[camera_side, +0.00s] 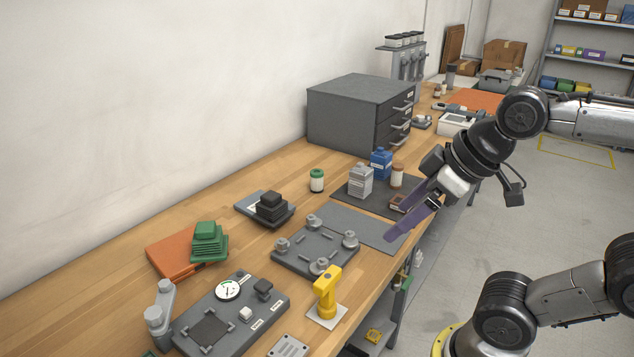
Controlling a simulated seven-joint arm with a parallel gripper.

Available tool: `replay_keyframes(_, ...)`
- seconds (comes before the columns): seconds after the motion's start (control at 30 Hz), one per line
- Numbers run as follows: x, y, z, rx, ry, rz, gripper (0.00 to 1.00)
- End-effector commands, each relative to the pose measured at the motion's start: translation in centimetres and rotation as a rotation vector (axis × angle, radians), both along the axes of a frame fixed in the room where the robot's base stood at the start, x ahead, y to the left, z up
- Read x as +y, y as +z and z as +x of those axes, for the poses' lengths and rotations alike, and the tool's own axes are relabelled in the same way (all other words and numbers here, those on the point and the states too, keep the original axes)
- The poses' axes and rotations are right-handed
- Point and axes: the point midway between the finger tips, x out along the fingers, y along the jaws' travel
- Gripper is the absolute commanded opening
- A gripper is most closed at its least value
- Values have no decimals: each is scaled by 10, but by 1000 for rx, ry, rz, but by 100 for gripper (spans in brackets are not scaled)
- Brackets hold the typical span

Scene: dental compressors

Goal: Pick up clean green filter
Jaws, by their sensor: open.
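The green filter (208,241) is a stepped, ribbed green block at the left of the bench. It sits at the right edge of an orange mat (172,256). My gripper (404,224) has purple fingers and hangs over the bench's front edge, well to the right of the green filter. It is open and I see nothing between its fingers.
A grey fixture plate with corner posts (318,259), a yellow tool (327,290) and a gauge panel (262,312) stand on the wooden bench (110,275). Bottles (360,181) stand on a dark mat before the grey drawer cabinet (345,118). The bench's left side is clear.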

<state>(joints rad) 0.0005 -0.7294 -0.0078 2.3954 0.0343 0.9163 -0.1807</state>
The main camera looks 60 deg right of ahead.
Motion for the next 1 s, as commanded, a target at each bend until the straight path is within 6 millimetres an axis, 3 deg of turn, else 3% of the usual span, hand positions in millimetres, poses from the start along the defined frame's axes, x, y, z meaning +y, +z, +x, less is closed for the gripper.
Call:
replay_keyframes(0.1, 0, 35, 34, -33, 49, -22, 87)
replay_keyframes(0.3, -13, 78, 98, -54, 88, -51, 87)
replay_keyframes(0.53, -53, 102, 190, -50, 93, -77, 87)
replay_keyframes(0.77, -118, 89, 275, -25, 66, -81, 87)
replay_keyframes(1.0, -209, 35, 340, 26, -3, -56, 87)
